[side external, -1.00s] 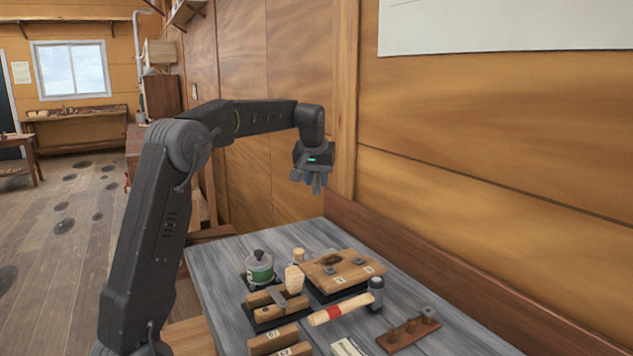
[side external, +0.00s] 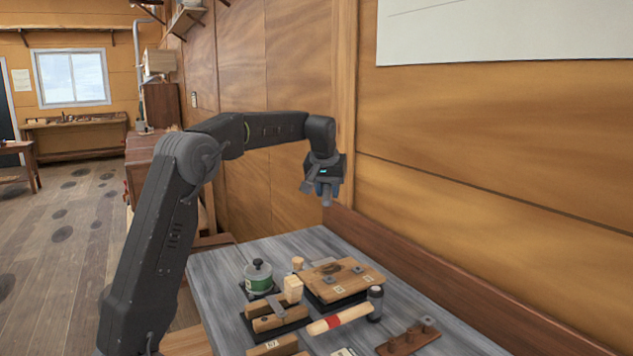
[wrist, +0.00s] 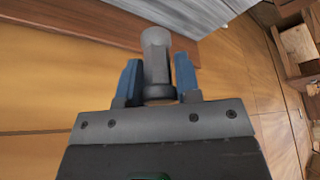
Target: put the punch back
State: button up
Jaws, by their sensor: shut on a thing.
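My gripper (side external: 326,198) is above the far end of the grey bench, close to the wall, fingers pointing down. In the wrist view its two blue fingers (wrist: 157,78) stand either side of a grey metal piece with a rounded end, which appears to be the punch (wrist: 156,50). The gripper is shut on it, and it sticks out past the fingertips. In the side view the punch is too small to tell from the fingers. A reddish-brown wooden rack (side external: 390,349) with several short upright pieces lies at the near right of the bench, partly cut off by the frame.
Air around the gripper is clear.

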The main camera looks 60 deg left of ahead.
jog(key=shift+w+d+f+m+t+h, duration=0.25)
jog(key=shift+w+d+f+m, duration=0.6)
jog(key=shift+w+d+f, duration=1.8)
jog(key=shift+w+d+f+m+t+h, duration=0.25)
jog(key=shift+w+d+f+m, duration=0.65)
jog(key=shift+d+f, duration=3.4)
jog(key=shift+w+d+f+m+t+h, duration=0.1)
jog(key=shift+w+d+f+m+h, duration=0.55)
jog(key=shift+w+d+f, duration=2.7)
jog(key=shift+y, duration=0.25)
jog(key=shift+s+a+f, duration=0.55)
jog(key=shift+s+f, duration=0.25)
jog(key=shift+f, duration=0.1)
jog(key=shift+s+a+f, duration=0.5)
jog(key=shift+s+f, duration=0.3)
jog(key=shift+f, duration=0.05)
jog(key=o, duration=1.1)
notch_tip(320, 180, up, 8)
